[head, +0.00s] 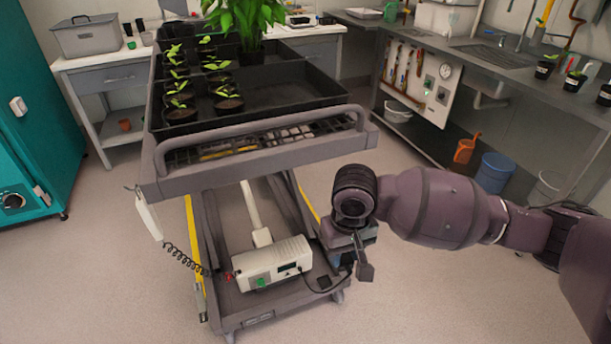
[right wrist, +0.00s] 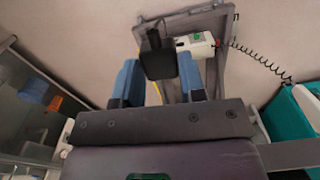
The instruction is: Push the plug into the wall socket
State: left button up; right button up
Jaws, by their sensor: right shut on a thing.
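My right gripper (head: 350,246) is in front of the cart's right side, held over the floor near the lower deck. The right wrist view shows its two blue fingers (right wrist: 158,84) shut on the black plug (right wrist: 158,62), one finger on each side. The plug (head: 365,270) also shows below the gripper in the head view. A dark cable runs from the white power box (head: 272,264) on the cart's lower deck towards the gripper. I cannot make out a wall socket in either view. My left gripper is not in view.
The grey cart (head: 255,160) carries black trays with seedlings and a larger leafy plant (head: 246,20). A teal cabinet (head: 35,110) stands at the left. A sink counter (head: 480,62) runs along the right, with a blue bucket (head: 494,172) below. Floor (head: 420,280) in front is clear.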

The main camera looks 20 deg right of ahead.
jog(key=s+f, duration=0.3)
jog(key=f, duration=0.6)
jog(key=shift+f, duration=0.15)
